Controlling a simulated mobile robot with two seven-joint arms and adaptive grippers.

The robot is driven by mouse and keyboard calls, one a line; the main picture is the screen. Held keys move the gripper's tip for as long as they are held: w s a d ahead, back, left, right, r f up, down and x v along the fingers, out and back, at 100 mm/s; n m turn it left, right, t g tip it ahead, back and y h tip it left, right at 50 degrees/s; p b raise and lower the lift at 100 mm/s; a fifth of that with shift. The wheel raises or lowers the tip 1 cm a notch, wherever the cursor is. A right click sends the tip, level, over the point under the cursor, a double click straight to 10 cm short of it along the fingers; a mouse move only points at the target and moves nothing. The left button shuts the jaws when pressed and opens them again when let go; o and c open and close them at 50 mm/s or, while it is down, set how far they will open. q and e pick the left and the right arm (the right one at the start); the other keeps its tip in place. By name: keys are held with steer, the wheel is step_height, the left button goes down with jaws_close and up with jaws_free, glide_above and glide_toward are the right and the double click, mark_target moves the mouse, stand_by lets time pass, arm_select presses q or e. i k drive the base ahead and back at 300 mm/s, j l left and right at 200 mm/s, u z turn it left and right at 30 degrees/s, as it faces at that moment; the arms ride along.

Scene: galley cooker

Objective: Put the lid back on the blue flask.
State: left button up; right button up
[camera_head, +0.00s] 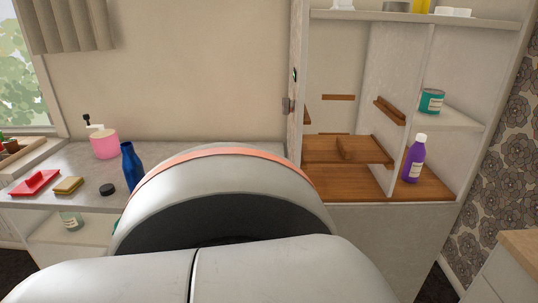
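The blue flask (130,163) stands upright on the grey counter at the left, with its narrow neck at the top and no lid on it. Its lower right side is close to the edge of my large white arm link in the picture, which may hide part of it. A small round black lid (107,190) lies on the counter just left of the flask, apart from it. Neither of my grippers shows in this view.
A pink pump bottle (104,144), a yellow sponge (69,185) and a red brush-like item (36,182) are on the counter (211,148). Open shelves (425,195) at the right hold a purple bottle (414,162) and a green can (431,101). My arm blocks the centre.

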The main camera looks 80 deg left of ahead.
mark_target(133, 170)
steer(key=u, duration=3.55)
